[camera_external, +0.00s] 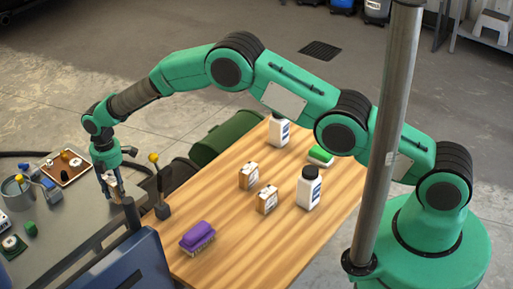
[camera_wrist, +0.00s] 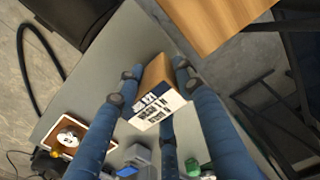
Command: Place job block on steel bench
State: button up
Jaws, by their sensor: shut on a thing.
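My gripper (camera_external: 112,187) is over the steel bench (camera_external: 85,215) at the left of the external view, pointing down. In the wrist view my gripper (camera_wrist: 155,74) is shut on a job block (camera_wrist: 156,76), a brown wooden block with a white printed label. The blue fingers press on it from both sides, and the bench's grey top (camera_wrist: 118,48) lies beneath. In the external view the fingers mostly hide the block. I cannot tell whether it touches the bench.
A wooden table (camera_external: 235,255) holds two similar labelled blocks (camera_external: 248,176) (camera_external: 267,199), white bottles (camera_external: 309,190), a green-and-white item (camera_external: 320,156) and a purple brush (camera_external: 198,237). The bench's left side holds a tray (camera_external: 63,169), a grey pot (camera_external: 17,190) and a green block (camera_external: 31,229). A yellow-knobbed lever (camera_external: 157,180) stands right of my gripper.

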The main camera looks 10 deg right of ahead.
jog(key=shift+f, duration=0.95)
jog(key=shift+f, duration=0.1)
jog(key=o, duration=1.2)
jog(key=shift+o, duration=0.2)
notch_tip(320, 180, up, 12)
jog(key=shift+r+p, duration=0.1)
jog(key=shift+p, duration=0.25)
jog(key=shift+a, duration=0.1)
